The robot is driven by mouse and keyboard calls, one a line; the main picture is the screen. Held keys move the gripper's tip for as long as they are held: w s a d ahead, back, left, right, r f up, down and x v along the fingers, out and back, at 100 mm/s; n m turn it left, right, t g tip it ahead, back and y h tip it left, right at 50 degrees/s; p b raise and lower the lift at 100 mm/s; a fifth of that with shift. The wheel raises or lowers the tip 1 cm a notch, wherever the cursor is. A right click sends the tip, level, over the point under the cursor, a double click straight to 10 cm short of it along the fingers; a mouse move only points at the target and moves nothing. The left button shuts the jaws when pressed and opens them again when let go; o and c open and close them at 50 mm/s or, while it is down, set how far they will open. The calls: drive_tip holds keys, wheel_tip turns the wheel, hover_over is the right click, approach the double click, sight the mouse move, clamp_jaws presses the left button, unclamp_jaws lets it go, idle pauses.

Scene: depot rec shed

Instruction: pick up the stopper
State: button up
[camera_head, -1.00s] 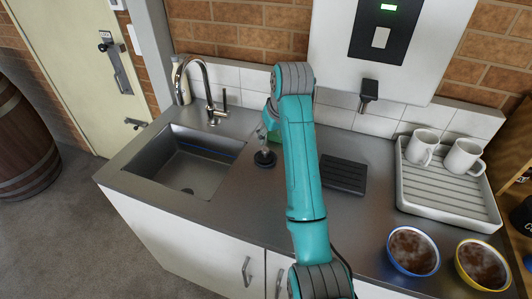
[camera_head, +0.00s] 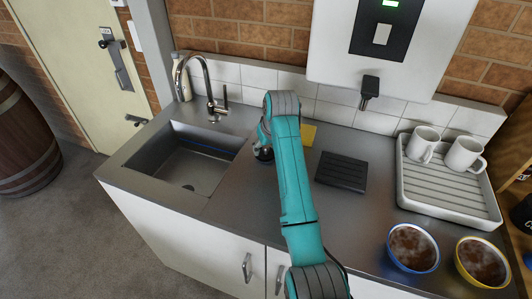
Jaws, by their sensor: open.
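The stopper (camera_head: 264,155) is a small dark round piece on the steel counter, just right of the sink basin. My gripper (camera_head: 262,146) points down at the stopper, with its fingertips low over or around it. The gripper is small in view and partly hidden by my teal arm, so I cannot tell whether the fingers touch the stopper. The gripper is open.
The sink (camera_head: 190,165) and its tap (camera_head: 211,90) are to the left. A yellow sponge (camera_head: 308,135) and a black ribbed mat (camera_head: 342,173) lie to the right. Beyond are a drying tray (camera_head: 440,195) with two mugs and two bowls (camera_head: 412,248).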

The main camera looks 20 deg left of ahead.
clamp_jaws()
